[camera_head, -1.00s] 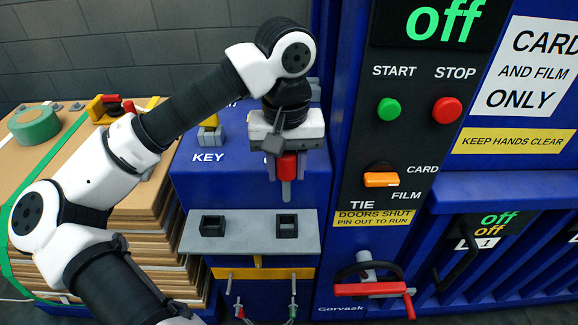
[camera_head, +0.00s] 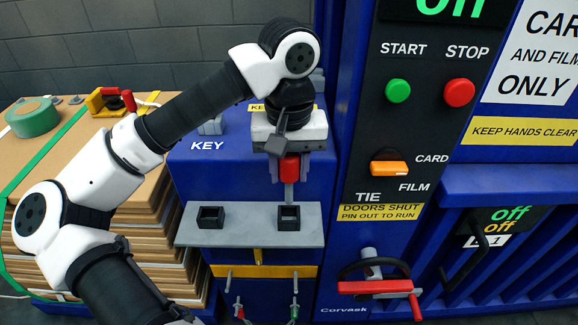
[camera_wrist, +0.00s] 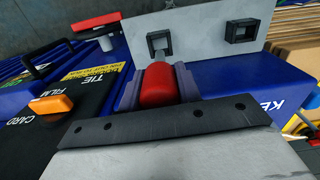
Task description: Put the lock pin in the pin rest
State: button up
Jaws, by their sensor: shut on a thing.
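The lock pin (camera_head: 289,168) has a red handle and a grey shaft. My gripper (camera_head: 289,172) is shut on the red handle, and the shaft points down. A grey shelf (camera_head: 250,234) carries two black square sockets; the shelf appears to be the pin rest. The pin is over the right socket (camera_head: 289,218), its tip at the rim; I cannot tell if it is inside. The left socket (camera_head: 210,217) is empty. In the wrist view, the red handle (camera_wrist: 158,85) sits between the fingers, in line with one socket (camera_wrist: 158,44).
The blue panel marked KEY (camera_head: 207,165) stands behind the shelf. A red-handled crank (camera_head: 375,287) is to the lower right. The black control panel (camera_head: 390,130) rises close on the right. Stacked cardboard (camera_head: 150,215) lies left of the shelf.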

aim_at(289, 203)
jog(key=shift+f+b, duration=0.7)
jog(key=shift+f, duration=0.4)
jog(key=shift+b, duration=0.75)
dwell(1.1)
jog(key=shift+f, duration=0.15)
jog(key=shift+f+b, duration=0.3)
jog(key=shift+b, duration=0.2)
jog(key=shift+f+b, duration=1.55)
jog(key=o, duration=1.1)
notch_tip(289, 203, up, 14)
jog(key=shift+f+p, duration=0.1)
jog(key=shift+p, duration=0.3)
